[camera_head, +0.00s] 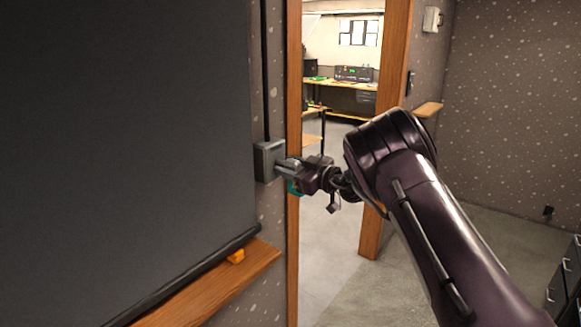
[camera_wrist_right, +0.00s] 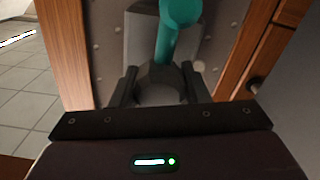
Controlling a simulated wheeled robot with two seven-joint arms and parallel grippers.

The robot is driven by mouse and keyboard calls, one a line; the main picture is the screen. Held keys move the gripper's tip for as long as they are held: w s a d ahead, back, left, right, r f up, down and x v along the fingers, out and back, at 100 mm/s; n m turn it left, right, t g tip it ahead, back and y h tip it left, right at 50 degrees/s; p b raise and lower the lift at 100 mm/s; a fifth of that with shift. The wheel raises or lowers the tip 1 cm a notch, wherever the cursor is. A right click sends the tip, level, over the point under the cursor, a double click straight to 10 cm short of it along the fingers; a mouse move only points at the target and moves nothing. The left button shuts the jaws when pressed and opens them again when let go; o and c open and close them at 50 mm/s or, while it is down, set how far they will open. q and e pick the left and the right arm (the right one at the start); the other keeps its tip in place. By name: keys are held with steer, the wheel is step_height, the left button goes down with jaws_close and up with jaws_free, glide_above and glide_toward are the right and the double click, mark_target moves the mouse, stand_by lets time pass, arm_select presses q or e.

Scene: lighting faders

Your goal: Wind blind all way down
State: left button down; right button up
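The dark grey blind (camera_head: 120,130) fills the left of the head view. Its bottom bar (camera_head: 190,274) runs close along the wooden sill (camera_head: 215,291); I cannot tell if they touch. A grey winder box (camera_head: 268,160) is on the wall right of the blind. Its crank has a teal handle (camera_head: 293,187), partly hidden by my right gripper (camera_head: 297,170). In the wrist view the teal handle (camera_wrist_right: 168,35) points up, and the fingers of my right gripper (camera_wrist_right: 160,88) stand either side of a round grey crank part (camera_wrist_right: 158,94), seemingly holding it. My left gripper is out of view.
A small orange piece (camera_head: 236,256) lies on the sill. A wooden door frame (camera_head: 385,110) is right of the winder, opening to a room with a workbench (camera_head: 345,83). A small wooden shelf (camera_head: 428,109) and dark drawers (camera_head: 562,285) are farther right.

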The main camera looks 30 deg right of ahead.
steer(key=o, duration=0.4)
steer(key=b+v, duration=0.3)
steer(key=v, duration=0.3)
steer(key=shift+s+d, duration=0.25)
steer(key=shift+s, duration=0.6)
